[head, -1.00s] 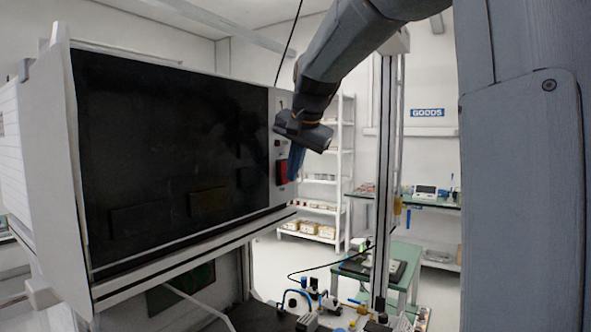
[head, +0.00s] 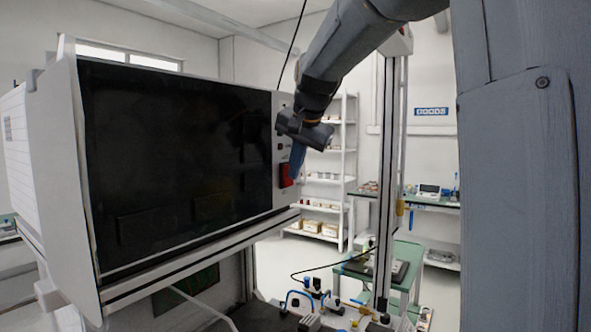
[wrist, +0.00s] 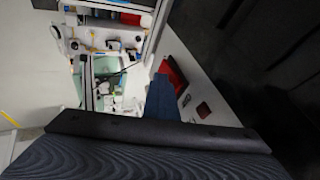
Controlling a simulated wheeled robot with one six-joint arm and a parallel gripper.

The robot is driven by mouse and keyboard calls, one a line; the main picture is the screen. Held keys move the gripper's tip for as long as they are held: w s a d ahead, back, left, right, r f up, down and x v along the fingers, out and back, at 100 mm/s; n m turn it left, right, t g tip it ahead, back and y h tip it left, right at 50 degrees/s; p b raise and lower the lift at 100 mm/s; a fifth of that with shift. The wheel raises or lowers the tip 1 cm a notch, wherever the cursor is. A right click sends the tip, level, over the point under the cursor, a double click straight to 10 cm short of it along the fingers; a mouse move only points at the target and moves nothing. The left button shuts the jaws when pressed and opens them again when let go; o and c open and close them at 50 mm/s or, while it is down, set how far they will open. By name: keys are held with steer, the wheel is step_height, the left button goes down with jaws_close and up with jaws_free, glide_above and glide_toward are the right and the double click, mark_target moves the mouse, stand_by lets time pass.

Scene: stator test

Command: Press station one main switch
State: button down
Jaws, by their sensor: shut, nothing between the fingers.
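The station's red main switch (head: 286,176) is on the narrow white strip at the right end of the large dark-fronted cabinet (head: 180,165). My gripper (head: 295,176) is shut and empty, its blue fingers pointing down beside the switch and overlapping its right edge in the head view. In the wrist view, the shut fingers (wrist: 161,80) lie against the red switch (wrist: 173,76) in the picture and hide part of it. I cannot tell whether they touch it. A smaller dark red part (wrist: 203,109) sits on the same white strip.
A metal upright post (head: 387,170) stands right of my gripper. White shelves (head: 345,185) and a green-topped bench (head: 425,202) are behind. A work surface with small fittings (head: 310,300) lies below. Open space lies between the cabinet and the post.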

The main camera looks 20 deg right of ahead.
steer(key=shift+r, duration=0.1)
steer(key=s+d+r+b, duration=0.1)
steer(key=s+r+b, duration=0.1)
steer(key=s+r, duration=0.6)
steer(key=shift+s+d+r, duration=0.2)
steer(key=shift+s+d, duration=0.15)
steer(key=shift+s, duration=0.2)
